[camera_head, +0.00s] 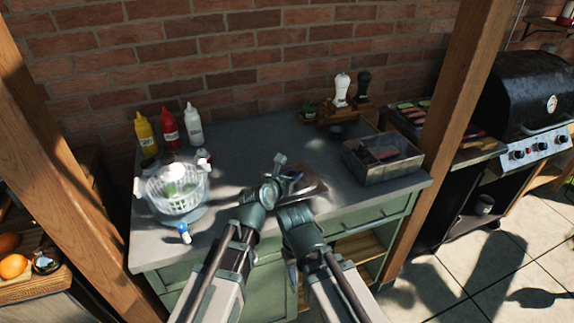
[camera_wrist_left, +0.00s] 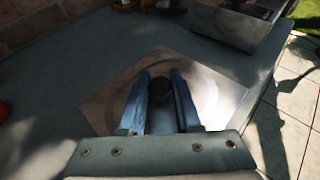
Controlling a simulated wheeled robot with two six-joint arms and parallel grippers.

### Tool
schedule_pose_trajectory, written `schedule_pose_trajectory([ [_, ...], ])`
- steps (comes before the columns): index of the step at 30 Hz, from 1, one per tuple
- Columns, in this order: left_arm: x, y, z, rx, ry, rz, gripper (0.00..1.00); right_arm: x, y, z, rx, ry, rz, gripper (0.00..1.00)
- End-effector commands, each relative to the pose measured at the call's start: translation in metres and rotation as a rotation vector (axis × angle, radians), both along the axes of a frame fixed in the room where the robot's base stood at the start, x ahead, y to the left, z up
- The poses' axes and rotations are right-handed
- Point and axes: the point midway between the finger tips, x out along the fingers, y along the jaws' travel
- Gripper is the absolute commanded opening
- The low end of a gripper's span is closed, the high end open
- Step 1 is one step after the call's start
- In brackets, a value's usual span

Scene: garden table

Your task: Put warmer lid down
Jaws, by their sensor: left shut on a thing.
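The warmer lid (camera_head: 308,190) is a dark brown, shiny piece near the table's front edge in the head view. In the left wrist view the lid (camera_wrist_left: 112,98) looks like a brownish square plate with a rounded, shiny middle. My left gripper (camera_head: 279,168) is over it, with its two fingers (camera_wrist_left: 160,78) shut on either side of the lid's dark knob (camera_wrist_left: 161,88). My arm partly covers the lid in the head view. I cannot tell whether the lid touches the tabletop. My right arm is beside the left one; its fingertips are not clearly visible.
On the grey-green table (camera_head: 240,150), a clear salad spinner (camera_head: 175,190) stands left, with yellow (camera_head: 145,132), red (camera_head: 169,128) and white (camera_head: 193,126) bottles behind. A metal box (camera_head: 383,160) stands right; white and dark mills (camera_head: 342,90) stand behind. The table's middle is clear.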

Motion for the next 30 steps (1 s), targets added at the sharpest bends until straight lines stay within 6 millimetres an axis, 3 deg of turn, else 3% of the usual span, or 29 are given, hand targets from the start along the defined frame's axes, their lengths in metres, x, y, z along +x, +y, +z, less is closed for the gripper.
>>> schedule_pose_trajectory([
  [9,-0.009,-0.003,0.003,-0.001,-0.002,0.001,0.00,0.000,0.000,0.003,0.000,0.000,0.000,0.50],
  [18,-0.009,-0.003,0.031,-0.001,-0.002,0.001,0.00,0.000,0.000,0.030,0.000,0.000,0.000,0.50],
  [30,-0.009,-0.003,0.028,0.000,-0.001,0.001,0.00,0.000,0.000,0.028,0.000,0.000,0.000,0.50],
])
